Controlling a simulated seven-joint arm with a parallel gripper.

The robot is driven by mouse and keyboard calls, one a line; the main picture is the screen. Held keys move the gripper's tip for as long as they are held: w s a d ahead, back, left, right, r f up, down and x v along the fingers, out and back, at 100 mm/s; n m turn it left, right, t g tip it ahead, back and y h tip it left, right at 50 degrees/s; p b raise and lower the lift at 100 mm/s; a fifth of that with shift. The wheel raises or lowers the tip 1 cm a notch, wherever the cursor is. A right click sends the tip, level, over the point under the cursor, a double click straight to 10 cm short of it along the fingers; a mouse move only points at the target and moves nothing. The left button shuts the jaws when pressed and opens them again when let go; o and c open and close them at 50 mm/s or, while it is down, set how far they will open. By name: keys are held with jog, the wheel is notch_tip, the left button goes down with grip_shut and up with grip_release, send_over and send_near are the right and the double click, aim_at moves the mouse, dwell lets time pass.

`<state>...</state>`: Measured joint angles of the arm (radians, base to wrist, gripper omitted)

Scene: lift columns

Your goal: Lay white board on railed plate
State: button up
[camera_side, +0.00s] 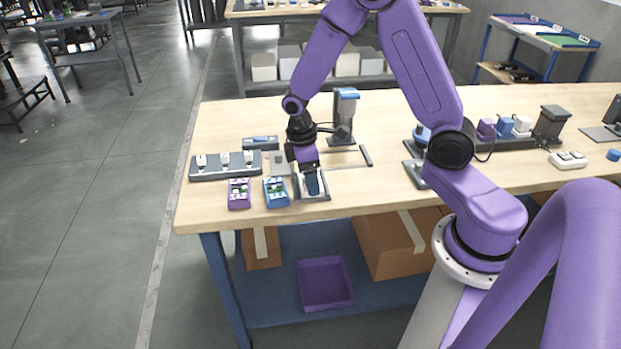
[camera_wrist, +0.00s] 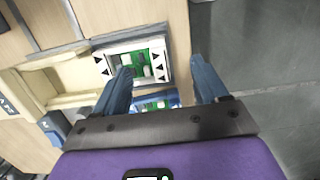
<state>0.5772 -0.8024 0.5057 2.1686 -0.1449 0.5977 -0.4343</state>
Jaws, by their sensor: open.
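The white board (camera_wrist: 160,60), with a green middle and black triangles, shows in the wrist view just beyond my fingertips.
A blue tray with a green board (camera_side: 277,193) and a purple tray with another (camera_side: 239,194) stand left of the plate. A grey rack (camera_side: 226,168) with white pieces is behind them. A column device (camera_side: 345,115) stands behind my gripper. The table front edge is close.

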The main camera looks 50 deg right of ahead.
jog(key=shift+r, duration=2.35)
jog(key=shift+s+a+r, duration=0.2)
jog(key=shift+s+a, duration=0.05)
jog(key=shift+a, duration=0.05)
jog(key=s+a+r+n, duration=0.1)
jog(key=s+a+r, duration=0.2)
jog(key=s, duration=0.8)
jog(key=s+a+r+n+t+y, duration=0.1)
jog(key=s+a+r, duration=0.3)
jog(key=s, duration=0.7)
jog(key=shift+s+r+n+y, duration=0.3)
jog(key=shift+r+n, duration=0.35)
jog(key=shift+n, duration=0.15)
